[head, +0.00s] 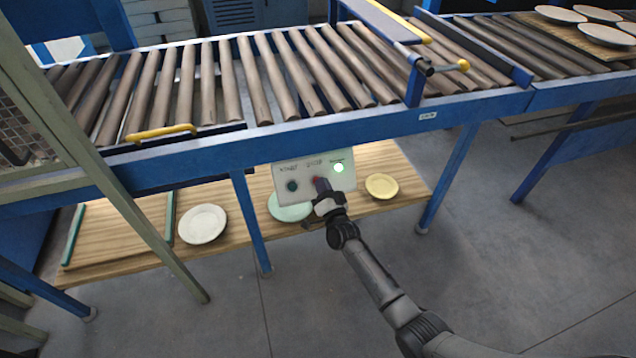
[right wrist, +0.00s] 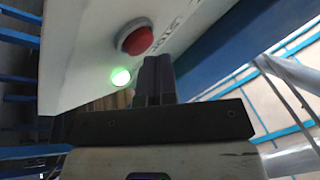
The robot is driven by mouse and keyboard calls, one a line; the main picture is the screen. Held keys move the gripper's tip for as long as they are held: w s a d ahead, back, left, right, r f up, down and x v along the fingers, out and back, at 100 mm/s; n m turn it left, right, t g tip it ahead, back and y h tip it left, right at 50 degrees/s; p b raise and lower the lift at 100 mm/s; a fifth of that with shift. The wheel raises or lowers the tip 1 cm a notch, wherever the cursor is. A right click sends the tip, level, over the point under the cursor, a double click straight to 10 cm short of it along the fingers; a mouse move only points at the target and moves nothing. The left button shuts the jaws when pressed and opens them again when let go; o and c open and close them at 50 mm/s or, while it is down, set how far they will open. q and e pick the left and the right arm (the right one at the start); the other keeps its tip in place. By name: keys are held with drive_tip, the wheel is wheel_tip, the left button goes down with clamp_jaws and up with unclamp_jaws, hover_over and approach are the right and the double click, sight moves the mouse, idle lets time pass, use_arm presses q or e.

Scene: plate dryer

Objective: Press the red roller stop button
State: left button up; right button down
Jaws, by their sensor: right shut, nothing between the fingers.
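A white control panel (head: 300,196) is mounted below the front rail of the roller conveyor. Its red stop button (head: 315,180) is partly hidden by my right gripper (head: 322,186) in the head view. In the right wrist view the round red button (right wrist: 135,37) shows clearly, with a lit green lamp (right wrist: 121,77) near it. My right gripper (right wrist: 158,62) is shut and empty. Its fingertips are close to the panel, beside the button in that view; I cannot tell whether they touch the panel. My left gripper is not in view.
A dark round button (head: 292,186) sits at the panel's left. The roller conveyor (head: 290,119) spans above. A wooden shelf (head: 241,238) below holds a white plate (head: 203,224), a pale green plate (head: 289,207) and a yellow plate (head: 381,186). Blue legs flank the panel.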

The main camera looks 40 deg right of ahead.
drive_tip(key=shift+w+d+f+b, duration=0.15)
drive_tip(key=shift+w+f+b, duration=0.1)
drive_tip(key=shift+w+b, duration=0.15)
idle(0.8)
drive_tip(key=shift+s+r, duration=0.1)
idle(0.4)
drive_tip(key=shift+s+r+p, duration=0.2)
drive_tip(key=shift+r+p, duration=0.05)
drive_tip(key=shift+p, duration=0.35)
drive_tip(key=shift+s+a+r+p, duration=0.15)
drive_tip(key=shift+s+a+p, duration=0.15)
drive_tip(key=shift+s+p, duration=0.2)
drive_tip(key=shift+w, duration=0.1)
drive_tip(key=s+p, duration=0.1)
drive_tip(key=p, duration=0.1)
drive_tip(key=s+a+r+p, duration=0.1)
drive_tip(key=s+r+p, duration=0.1)
drive_tip(key=s+p, duration=0.1)
drive_tip(key=shift+a+r+p, duration=0.25)
drive_tip(key=shift+a+p, duration=0.05)
